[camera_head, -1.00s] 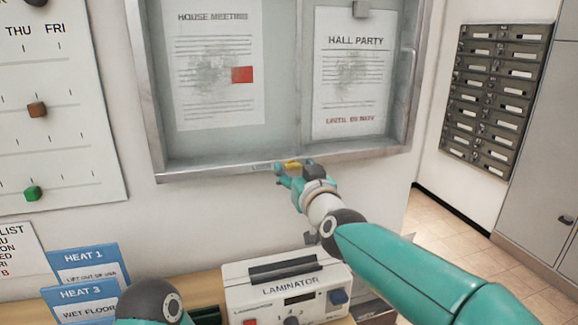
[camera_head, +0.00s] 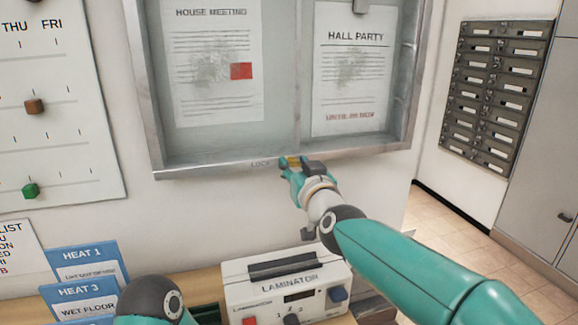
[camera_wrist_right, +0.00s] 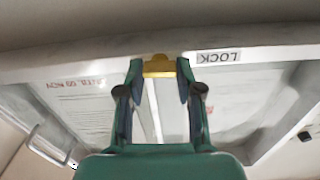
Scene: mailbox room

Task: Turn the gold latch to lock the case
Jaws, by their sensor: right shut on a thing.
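The gold latch (camera_head: 292,161) is on the bottom frame of the glass-fronted notice case (camera_head: 215,168), just right of the LOCK label (camera_head: 261,163). My right gripper (camera_head: 293,166) is shut on the latch, which shows between its two fingers in the right wrist view (camera_wrist_right: 159,67). In that view the latch lies crosswise along the frame, and the LOCK label (camera_wrist_right: 218,57) is beside it. The fingers hide part of the latch in the head view. Part of my left arm shows at the bottom, but its gripper is out of view.
A laminator (camera_head: 285,287) stands on the wooden shelf below the case. Blue HEAT signs (camera_head: 90,265) are at its left. A board with sliders (camera_head: 55,120) hangs at the left. Grey mailboxes (camera_head: 497,90) are on the right wall. The wall under the case is clear.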

